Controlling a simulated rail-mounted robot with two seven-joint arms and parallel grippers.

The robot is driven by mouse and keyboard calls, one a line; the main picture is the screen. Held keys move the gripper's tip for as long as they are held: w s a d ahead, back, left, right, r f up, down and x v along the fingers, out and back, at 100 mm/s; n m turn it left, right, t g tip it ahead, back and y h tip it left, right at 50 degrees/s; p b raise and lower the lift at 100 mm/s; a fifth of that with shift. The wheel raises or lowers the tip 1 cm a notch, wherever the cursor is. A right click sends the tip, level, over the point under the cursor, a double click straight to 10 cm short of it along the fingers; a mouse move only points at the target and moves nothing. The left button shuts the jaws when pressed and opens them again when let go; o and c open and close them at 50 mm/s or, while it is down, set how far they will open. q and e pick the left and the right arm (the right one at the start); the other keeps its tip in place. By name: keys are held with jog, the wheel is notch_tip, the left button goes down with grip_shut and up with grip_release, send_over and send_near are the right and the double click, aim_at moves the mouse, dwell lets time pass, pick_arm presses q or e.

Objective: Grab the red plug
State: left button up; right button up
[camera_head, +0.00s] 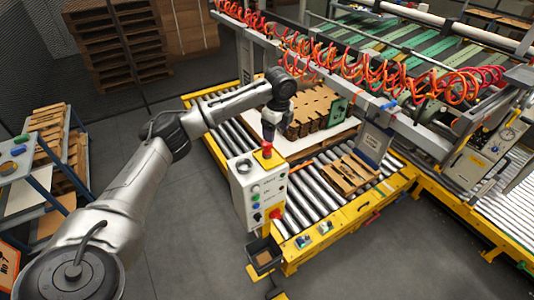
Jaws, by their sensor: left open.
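A small red piece that looks like the red plug (266,150) stands on top of the white control box (252,196), in the middle of the view. My left gripper (268,138) points down just above the red plug and is open. The picture is too small to tell whether its fingers are around the plug or still clear of it. My right gripper is not in view.
The roller conveyor (299,213) with its yellow frame lies behind and right of the control box. A stack of brown blanks (312,108) and a wooden pallet (349,173) rest there. Red coiled hoses (340,68) hang behind.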

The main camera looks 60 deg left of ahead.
aim_at(267, 143)
pick_arm(q)
jog(key=s+a+r, duration=0.1)
jog(key=a+r, duration=0.2)
jog(key=a, duration=0.1)
jog(key=shift+h, duration=0.3)
notch_tip(267, 143, down, 8)
jog(key=shift+f+p, duration=0.1)
jog(key=shift+p, duration=0.3)
notch_tip(267, 143, down, 4)
jog(key=shift+r+p, duration=0.15)
jog(key=shift+p, duration=0.65)
jog(key=shift+f, duration=0.8)
jog(key=shift+c, duration=0.5)
jog(key=c, duration=0.9)
jog(key=shift+c, duration=0.2)
